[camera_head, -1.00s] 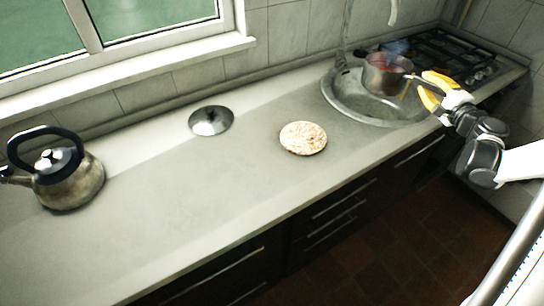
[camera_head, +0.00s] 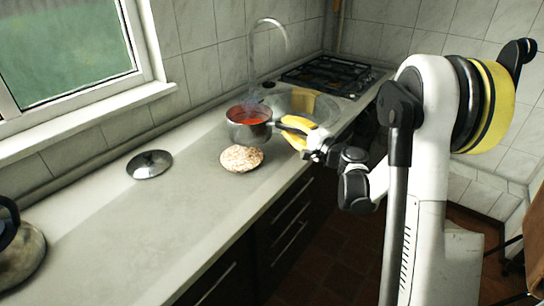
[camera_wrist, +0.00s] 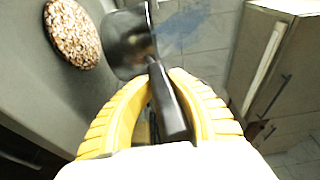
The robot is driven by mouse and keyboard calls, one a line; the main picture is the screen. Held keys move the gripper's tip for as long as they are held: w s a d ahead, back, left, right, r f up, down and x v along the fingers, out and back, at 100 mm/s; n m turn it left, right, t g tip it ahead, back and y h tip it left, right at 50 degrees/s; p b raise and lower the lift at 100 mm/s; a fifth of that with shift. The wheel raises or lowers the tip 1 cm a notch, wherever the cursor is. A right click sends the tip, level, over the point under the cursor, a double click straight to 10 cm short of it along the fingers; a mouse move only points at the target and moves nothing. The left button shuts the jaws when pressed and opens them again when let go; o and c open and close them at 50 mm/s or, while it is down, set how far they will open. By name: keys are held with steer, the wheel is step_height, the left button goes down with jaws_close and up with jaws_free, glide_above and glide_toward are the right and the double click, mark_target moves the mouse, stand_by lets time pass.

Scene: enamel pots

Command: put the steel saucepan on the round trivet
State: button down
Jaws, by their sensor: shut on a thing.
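The steel saucepan (camera_head: 248,131), with reddish contents, is held just behind the round trivet (camera_head: 241,158) in the head view, apparently raised above the counter. The trivet is speckled tan, lies flat on the counter and has nothing on it. My gripper (camera_head: 281,125) has yellow fingers and is shut on the pan's handle, to the right of the pan. In the wrist view the dark handle (camera_wrist: 167,100) runs between the fingers (camera_wrist: 172,78). The pan's side (camera_wrist: 128,42) shows beyond them, and the trivet (camera_wrist: 73,32) is to its left, apart from it.
A round sink (camera_head: 328,108) and a gas hob (camera_head: 325,76) lie behind and right of the pan. A tap (camera_head: 286,40) rises behind it. A metal lid (camera_head: 149,164) lies left of the trivet, and a kettle (camera_head: 20,255) stands at the far left. The counter between is clear.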

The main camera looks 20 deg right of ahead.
steer(key=s+a+f+b, duration=0.2)
steer(key=a+f+b, duration=0.1)
steer(key=f, duration=0.3)
steer(key=shift+a+f+b, duration=0.3)
steer(key=shift+a+b, duration=0.1)
steer(key=shift+a, duration=0.2)
steer(key=c, duration=1.3)
jaws_free()
steer(key=shift+f, duration=0.1)
steer(key=shift+s, duration=0.15)
